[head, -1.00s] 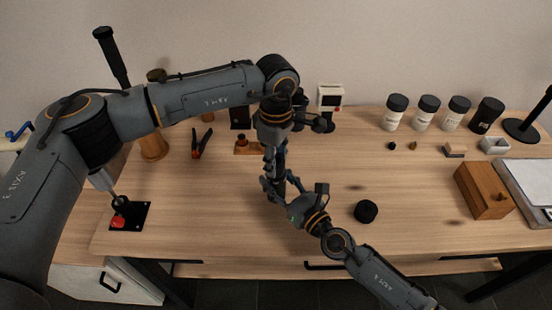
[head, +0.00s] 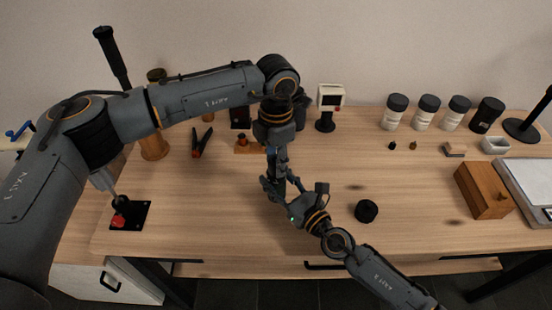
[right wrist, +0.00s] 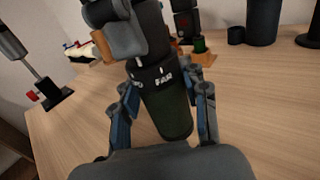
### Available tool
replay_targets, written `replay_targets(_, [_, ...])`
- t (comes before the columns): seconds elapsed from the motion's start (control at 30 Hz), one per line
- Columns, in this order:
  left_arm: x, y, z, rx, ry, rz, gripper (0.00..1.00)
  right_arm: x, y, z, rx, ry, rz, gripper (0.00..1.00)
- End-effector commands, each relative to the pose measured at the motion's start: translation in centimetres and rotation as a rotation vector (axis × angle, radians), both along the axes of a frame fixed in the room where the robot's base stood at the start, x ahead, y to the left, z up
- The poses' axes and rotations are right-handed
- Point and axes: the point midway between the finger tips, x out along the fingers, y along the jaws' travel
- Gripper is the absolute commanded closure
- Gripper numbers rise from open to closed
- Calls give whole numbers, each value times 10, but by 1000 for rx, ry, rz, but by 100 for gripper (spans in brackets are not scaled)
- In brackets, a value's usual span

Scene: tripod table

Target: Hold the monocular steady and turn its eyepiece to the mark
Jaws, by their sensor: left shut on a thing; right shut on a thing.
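The monocular (right wrist: 167,108) shows in the right wrist view as a dark green cylinder with a dark upper section. White "FAR" lettering and small white marks are on it; I cannot read whether the marks line up. My right gripper (right wrist: 168,95) is shut on the monocular, one finger on each side of it. My left gripper (right wrist: 122,35) comes down from above and is shut on its upper end, the eyepiece, which its fingers partly hide. In the head view my left gripper (head: 277,160) is right above my right gripper (head: 279,186), and they largely hide the monocular.
A black round cap (head: 366,211) lies right of my grippers. A wooden box (head: 484,190) and several jars (head: 426,109) stand further right. Red-handled pliers (head: 201,142) and a small wooden stand (head: 247,147) are behind left. The front middle of the table (head: 220,220) is clear.

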Motion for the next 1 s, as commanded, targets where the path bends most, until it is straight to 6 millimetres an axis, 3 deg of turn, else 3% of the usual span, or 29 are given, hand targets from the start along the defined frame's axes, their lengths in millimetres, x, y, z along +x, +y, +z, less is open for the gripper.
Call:
replay_targets(0.5, [1,0,0,0,-3,449,94,-1,1,0,0,0,2,98])
replay_targets(1.0, [1,0,0,-1,-4,635,94,-1,1,0,0,0,2,98])
